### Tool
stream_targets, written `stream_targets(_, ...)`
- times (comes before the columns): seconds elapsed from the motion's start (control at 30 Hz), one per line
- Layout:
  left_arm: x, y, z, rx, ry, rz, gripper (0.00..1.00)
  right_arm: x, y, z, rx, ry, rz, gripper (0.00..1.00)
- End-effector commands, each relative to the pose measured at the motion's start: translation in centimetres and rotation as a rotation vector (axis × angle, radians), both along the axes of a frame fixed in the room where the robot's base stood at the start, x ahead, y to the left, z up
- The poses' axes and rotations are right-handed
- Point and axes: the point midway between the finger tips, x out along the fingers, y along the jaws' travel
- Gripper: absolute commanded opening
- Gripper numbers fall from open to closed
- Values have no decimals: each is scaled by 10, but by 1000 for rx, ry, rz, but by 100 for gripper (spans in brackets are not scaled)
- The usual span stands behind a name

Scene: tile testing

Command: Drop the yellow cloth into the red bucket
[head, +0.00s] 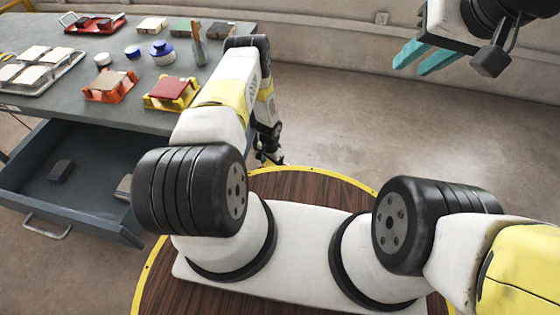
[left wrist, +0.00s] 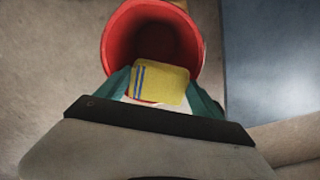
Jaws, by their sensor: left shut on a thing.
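The red bucket (left wrist: 118,42) shows in the left wrist view, its open mouth facing the camera. The yellow cloth (left wrist: 172,80), with blue stripes near one end, is between the teal fingers of my left gripper (left wrist: 160,90). My left gripper is shut on the cloth, which overlaps the near part of the bucket's mouth in the picture. How far it is above the rim I cannot tell. The bucket and cloth are hidden in the head view. My right gripper (head: 425,56) is at the upper right of the head view, fingers apart and empty.
A grey workbench (head: 226,73) at the left holds tile trays, tile samples on orange and yellow stands, small jars and a blue-lidded pot (head: 162,53). Its drawer (head: 95,175) is pulled open, with small blocks inside.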

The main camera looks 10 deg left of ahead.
Motion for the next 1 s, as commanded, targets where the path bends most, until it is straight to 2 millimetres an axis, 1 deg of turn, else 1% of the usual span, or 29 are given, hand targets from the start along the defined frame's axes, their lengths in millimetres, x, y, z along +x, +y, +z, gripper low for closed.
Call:
stream_targets(0.03,-1,0,-8,0,1,1,32,0,0,0,0,0,0,33)
stream_targets(0.1,-1,0,-16,0,1,2,32,0,0,0,0,0,0,33)
stream_targets(0.3,0,0,-34,1,1,1,32,0,0,0,0,0,0,33)
stream_targets(0.43,-1,0,-39,1,1,1,32,0,0,0,0,0,0,33)
stream_targets(0.7,0,0,-40,1,1,2,32,0,0,0,0,0,0,33)
stream_targets(0.73,0,0,-40,1,1,2,80,0,0,0,0,0,0,33)
stream_targets(0.83,0,0,-40,1,1,2,100,0,0,0,0,0,0,33)
stream_targets(1.0,-1,0,-40,1,1,2,100,0,0,0,0,0,0,33)
